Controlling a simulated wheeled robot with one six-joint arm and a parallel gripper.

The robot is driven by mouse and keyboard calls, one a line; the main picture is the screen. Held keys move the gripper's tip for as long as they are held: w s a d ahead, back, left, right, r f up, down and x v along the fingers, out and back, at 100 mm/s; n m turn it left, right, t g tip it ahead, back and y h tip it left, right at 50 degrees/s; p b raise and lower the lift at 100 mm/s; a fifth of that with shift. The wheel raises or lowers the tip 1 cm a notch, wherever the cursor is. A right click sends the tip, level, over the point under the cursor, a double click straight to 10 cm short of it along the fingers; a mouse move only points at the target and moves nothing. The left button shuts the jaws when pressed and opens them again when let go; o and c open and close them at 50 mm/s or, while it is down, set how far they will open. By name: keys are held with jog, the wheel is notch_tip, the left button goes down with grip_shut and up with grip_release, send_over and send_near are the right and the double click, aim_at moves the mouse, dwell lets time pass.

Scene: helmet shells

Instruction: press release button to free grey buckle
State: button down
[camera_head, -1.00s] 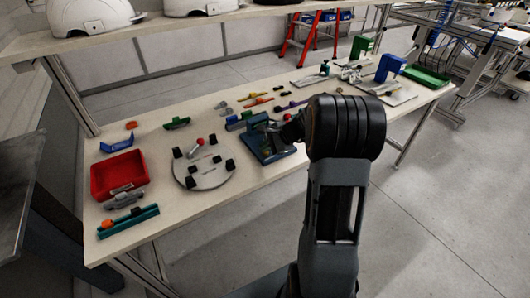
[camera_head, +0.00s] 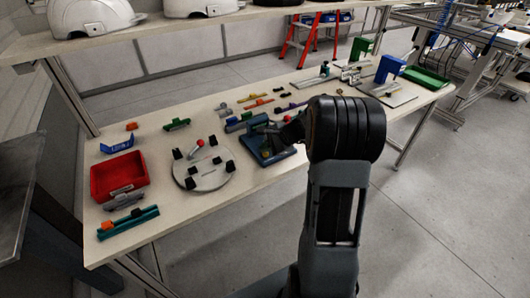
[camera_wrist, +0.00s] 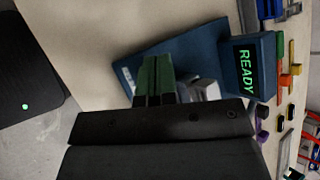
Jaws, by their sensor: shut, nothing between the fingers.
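A blue test fixture (camera_head: 270,150) stands on the bench near its front edge. In the wrist view its blue base (camera_wrist: 190,50) lies beyond my fingers, and its display box (camera_wrist: 249,67) reads "READY" in green. A light grey part (camera_wrist: 208,90), possibly the grey buckle, shows on the fixture just right of my fingers and is partly hidden. My gripper (camera_wrist: 156,75) is shut and empty, its green-lit fingertips over the fixture base. Whether they touch it I cannot tell. I cannot make out the release button; my gripper body covers the lower part of the view.
Left of the fixture are a round plate (camera_head: 204,176) with black blocks and a red bin (camera_head: 97,190). Several small coloured parts lie behind it. A blue clamp stand (camera_head: 390,68) is further right. A shelf with white helmet shells (camera_head: 92,15) runs above the back.

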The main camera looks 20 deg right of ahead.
aim_at(266, 154)
jog(key=shift+r+p, duration=0.3)
jog(key=shift+r, duration=0.3)
jog(key=shift+r+p, duration=1.95)
jog(key=shift+r, duration=0.55)
